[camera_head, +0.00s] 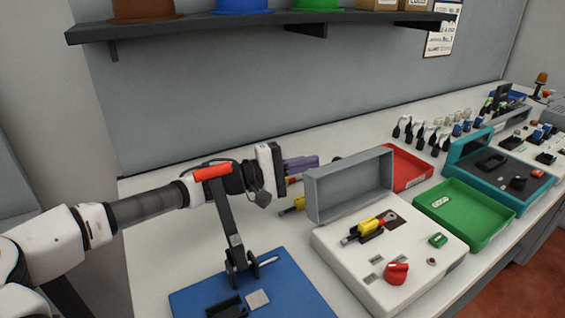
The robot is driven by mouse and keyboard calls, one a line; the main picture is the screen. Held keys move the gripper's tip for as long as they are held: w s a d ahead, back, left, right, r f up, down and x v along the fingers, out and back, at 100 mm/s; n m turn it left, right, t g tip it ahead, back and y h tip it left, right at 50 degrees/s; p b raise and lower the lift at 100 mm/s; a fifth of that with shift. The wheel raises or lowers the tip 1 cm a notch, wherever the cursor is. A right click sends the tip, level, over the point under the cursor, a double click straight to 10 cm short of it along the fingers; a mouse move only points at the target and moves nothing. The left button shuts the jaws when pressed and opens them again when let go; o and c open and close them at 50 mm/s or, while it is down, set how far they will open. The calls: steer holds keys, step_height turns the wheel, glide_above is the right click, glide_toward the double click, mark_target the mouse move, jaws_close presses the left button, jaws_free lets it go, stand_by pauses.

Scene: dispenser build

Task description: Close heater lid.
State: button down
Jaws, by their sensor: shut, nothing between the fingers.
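The heater appears to be the white box (387,280) right of centre, with a red knob (396,272) and a green switch (438,240) on top. Its grey lid (350,186) stands open and upright along the box's back edge. A yellow and black part (368,228) lies on top of the box, in front of the lid. My gripper (314,161) is up and left of the lid, pointing right. Its fingers look shut and empty. They appear close to the lid's upper left corner; I cannot tell whether they touch it.
A blue mat (290,285) with a black upright fixture lies in front of my arm. Red (412,168) and green (470,215) trays and a teal case (535,190) stand to the right. A shelf (250,25) hangs above.

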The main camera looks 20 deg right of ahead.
mark_target(338, 162)
steer(key=s, duration=0.2)
steer(key=s+r+p, duration=0.1)
steer(key=shift+s+d, duration=0.4)
steer(key=shift+s+b, duration=0.15)
steer(key=shift+b, duration=0.15)
steer(key=shift+s+b, duration=0.15)
steer(key=shift+b, duration=0.2)
steer(key=shift+s+r, duration=0.25)
steer(key=shift+r, duration=0.25)
